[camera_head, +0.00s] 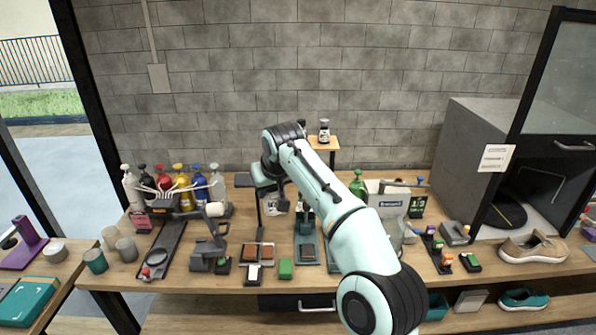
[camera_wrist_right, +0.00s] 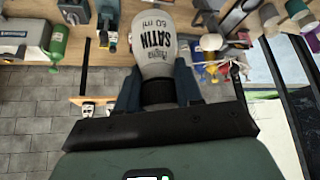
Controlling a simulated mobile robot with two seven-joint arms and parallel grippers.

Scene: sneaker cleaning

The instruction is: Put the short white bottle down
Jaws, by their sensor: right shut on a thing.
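The short white bottle (camera_wrist_right: 154,45) fills the middle of the right wrist view, with dark "SATIN 60 ml" lettering and a black neck or cap. My right gripper (camera_wrist_right: 156,88) is shut around its black part, one finger on each side. In the head view the bottle (camera_head: 270,204) shows as a pale shape under my right gripper (camera_head: 273,190), over the back middle of the workbench. My arm hides part of it, and I cannot tell whether its base touches the bench. My left gripper is not in view.
Several coloured spray bottles (camera_head: 181,188) stand at the left. A green bottle (camera_head: 357,185) and a white box (camera_head: 389,201) stand to the right.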

